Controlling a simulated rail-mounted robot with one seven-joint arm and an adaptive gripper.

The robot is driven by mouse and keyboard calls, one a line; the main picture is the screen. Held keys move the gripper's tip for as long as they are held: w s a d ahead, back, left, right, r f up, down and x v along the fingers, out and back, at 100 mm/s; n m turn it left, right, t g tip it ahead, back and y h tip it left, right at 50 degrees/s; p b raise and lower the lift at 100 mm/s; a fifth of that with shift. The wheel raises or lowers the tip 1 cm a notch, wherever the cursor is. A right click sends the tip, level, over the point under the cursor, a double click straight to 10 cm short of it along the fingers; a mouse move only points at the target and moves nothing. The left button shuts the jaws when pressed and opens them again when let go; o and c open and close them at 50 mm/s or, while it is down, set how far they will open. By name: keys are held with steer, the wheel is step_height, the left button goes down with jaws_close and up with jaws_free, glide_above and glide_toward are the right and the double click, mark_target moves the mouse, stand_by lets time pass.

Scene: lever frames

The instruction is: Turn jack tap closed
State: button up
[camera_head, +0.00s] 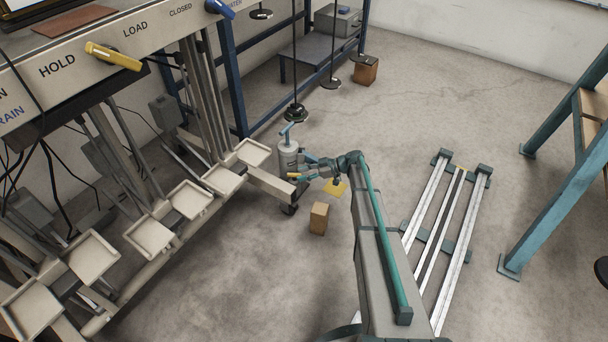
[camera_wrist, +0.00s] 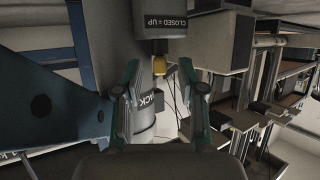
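The jack (camera_head: 288,157) is a grey cylinder with a blue T-handle on top, standing at the end of the lever frame in the head view. In the wrist view its grey body (camera_wrist: 143,122) carries a partly hidden "JACK" label and a black "CLOSED = UP" plate (camera_wrist: 166,22). The tap's yellow lever (camera_wrist: 159,66) shows just below that plate; its yellow also shows in the head view (camera_head: 293,176). My gripper (camera_head: 308,170) is beside the jack. In the wrist view its fingers are apart, one each side of the yellow lever, with visible gaps. Contact is not visible.
A small wooden block (camera_head: 319,218) and a yellow floor patch (camera_head: 335,187) lie near my arm. Cream trays (camera_head: 150,236) line the frame at left. A large yellow lever (camera_head: 112,56) is on the panel above. Black weights (camera_head: 295,112) hang behind the jack.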

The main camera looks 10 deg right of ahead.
jaws_close()
steer(key=shift+s, duration=0.15)
steer(key=m+t+b, duration=0.1)
steer(key=s+m+t+h+b, duration=0.1)
steer(key=m+t+b, duration=0.1)
steer(key=shift+s+a+f+h, duration=0.1)
steer(key=shift+s+a+h, duration=0.05)
steer(key=shift+a+h, duration=0.2)
steer(key=m+t+h+b, duration=0.1)
steer(key=b, duration=0.1)
steer(key=m+t+h+b, duration=0.1)
steer(key=m+t, duration=0.1)
steer(key=shift+s+a+b, duration=0.2)
steer(key=shift+b, duration=0.15)
jaws_free()
steer(key=shift+w, duration=0.1)
